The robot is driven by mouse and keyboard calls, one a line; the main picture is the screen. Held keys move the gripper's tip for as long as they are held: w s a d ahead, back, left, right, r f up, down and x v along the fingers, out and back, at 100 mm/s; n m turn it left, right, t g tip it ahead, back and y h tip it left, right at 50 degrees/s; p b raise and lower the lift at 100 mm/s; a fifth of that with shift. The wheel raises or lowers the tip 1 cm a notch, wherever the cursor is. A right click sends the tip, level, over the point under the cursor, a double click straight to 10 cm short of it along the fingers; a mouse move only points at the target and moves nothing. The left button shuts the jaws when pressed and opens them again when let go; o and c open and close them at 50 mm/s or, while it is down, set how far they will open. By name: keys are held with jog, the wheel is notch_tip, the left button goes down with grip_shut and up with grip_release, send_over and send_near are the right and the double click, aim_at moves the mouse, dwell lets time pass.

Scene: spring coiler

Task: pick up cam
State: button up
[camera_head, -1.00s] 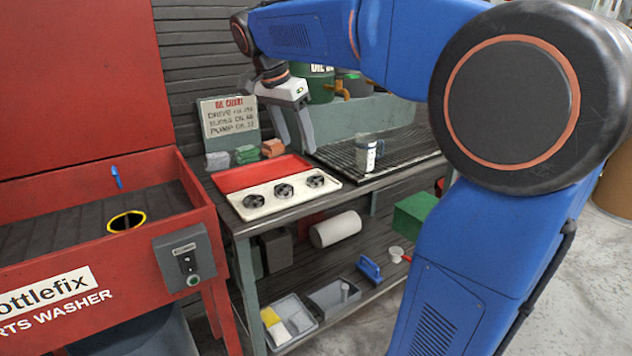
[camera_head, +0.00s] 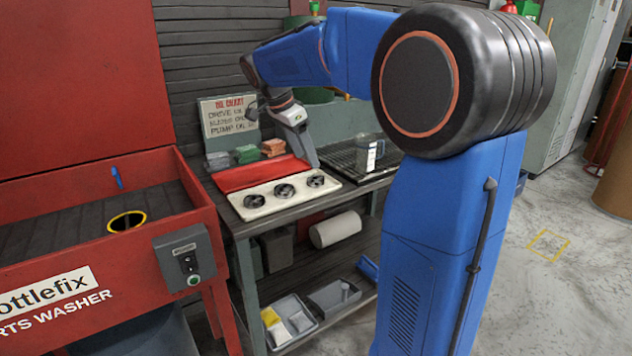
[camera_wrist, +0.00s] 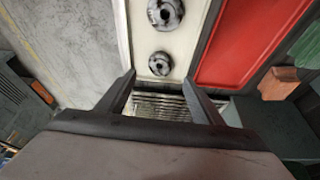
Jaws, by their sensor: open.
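Three dark, round parts with lighter hubs, which look like the cams, lie in a row on a cream tray (camera_head: 268,205) on the bench: a left one (camera_head: 254,201), a middle one (camera_head: 284,190) and a right one (camera_head: 315,181). My gripper (camera_head: 311,160) is open and above the tray's right end, at the back. In the wrist view, two of the round parts show, one near the top edge (camera_wrist: 165,13) and a nearer one (camera_wrist: 160,63) just ahead of my open, empty fingertips (camera_wrist: 158,80). The third is not clearly visible there.
A red tray section (camera_head: 250,176) lies behind the cream one. Coloured blocks (camera_head: 246,154) and an oil chart (camera_head: 228,116) stand at the back. A clear jug (camera_head: 370,152) stands on a grate to the right. The red parts washer (camera_head: 100,260) is at left.

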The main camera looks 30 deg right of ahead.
aim_at(317, 178)
jog(key=shift+x, duration=3.75)
jog(key=shift+d+r, duration=0.1)
jog(key=shift+d, duration=0.1)
jog(key=c, duration=1.3)
